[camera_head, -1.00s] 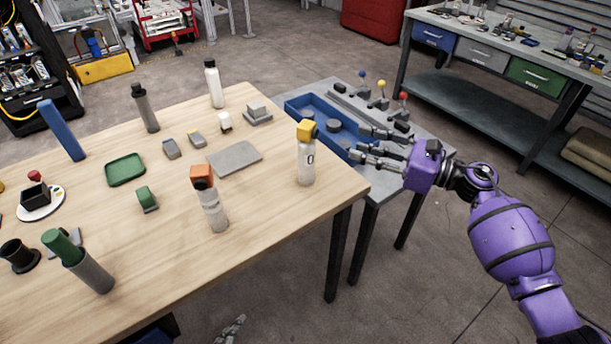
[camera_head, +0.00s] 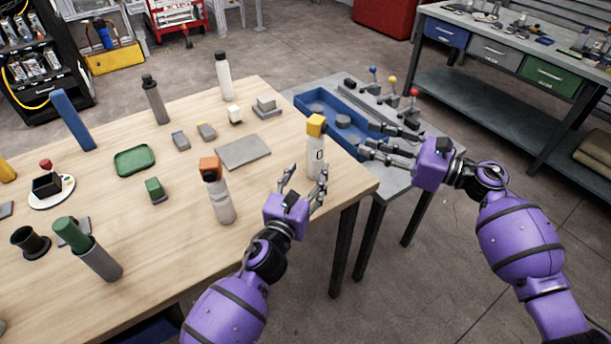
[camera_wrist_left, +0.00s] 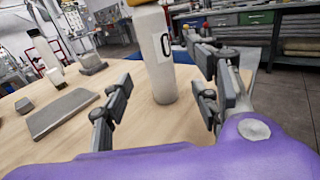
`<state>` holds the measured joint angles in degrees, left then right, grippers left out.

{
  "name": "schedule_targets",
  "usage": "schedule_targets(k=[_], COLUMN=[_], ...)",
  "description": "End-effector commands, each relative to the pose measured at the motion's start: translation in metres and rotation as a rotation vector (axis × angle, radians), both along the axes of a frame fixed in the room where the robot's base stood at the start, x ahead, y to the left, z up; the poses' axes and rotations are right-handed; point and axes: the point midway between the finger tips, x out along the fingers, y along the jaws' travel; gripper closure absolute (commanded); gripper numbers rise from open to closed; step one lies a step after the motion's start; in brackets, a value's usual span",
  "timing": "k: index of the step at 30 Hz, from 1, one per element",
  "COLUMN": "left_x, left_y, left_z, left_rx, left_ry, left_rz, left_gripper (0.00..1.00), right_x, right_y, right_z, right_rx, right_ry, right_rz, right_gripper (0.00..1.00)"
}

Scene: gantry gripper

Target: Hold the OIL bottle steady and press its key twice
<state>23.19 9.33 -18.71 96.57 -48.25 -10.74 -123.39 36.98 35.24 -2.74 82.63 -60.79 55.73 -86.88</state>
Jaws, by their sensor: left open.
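A white bottle (camera_head: 316,160) with a yellow block-shaped key (camera_head: 316,126) on top stands upright near the table's right corner. A dark O-shaped mark shows on its side; no full word is readable. In the left wrist view the bottle (camera_wrist_left: 153,58) stands ahead, between the lines of the two fingers, its top cut off. My left gripper (camera_head: 307,174) is open and empty, in front of the bottle's lower part; I cannot tell whether a finger touches it. My right gripper (camera_head: 368,140) is open and empty, to the right of the bottle, pointing left.
An orange-topped bottle (camera_head: 218,200) stands left of my left gripper. A grey plate (camera_head: 242,151) lies behind it on the wooden table (camera_head: 140,230). A blue tray (camera_head: 343,128) and upright knobs stand on the grey side table behind my right gripper.

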Motion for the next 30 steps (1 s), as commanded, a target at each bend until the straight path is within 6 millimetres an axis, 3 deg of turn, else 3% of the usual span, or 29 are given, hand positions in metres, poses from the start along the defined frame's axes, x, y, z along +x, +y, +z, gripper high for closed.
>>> schedule_targets(k=[16, 28, 30], left_x=[0.068, 0.076, 0.076], left_y=[-0.018, -0.02, -0.02], left_z=[0.001, 0.0, 0.0], left_rx=[0.004, 0.004, 0.004], left_ry=[-0.002, -0.001, -0.001], left_rz=[0.004, 0.004, 0.004], left_gripper=[0.44, 0.44, 0.52], right_x=[0.0, 0.0, 0.0], right_y=[0.0, 0.0, 0.0], right_z=[0.0, 0.0, 0.0], right_rx=[0.0, 0.0, 0.0], right_ry=[0.0, 0.0, 0.0], right_rz=[0.0, 0.0, 0.0], right_gripper=[0.69, 0.69, 0.69])
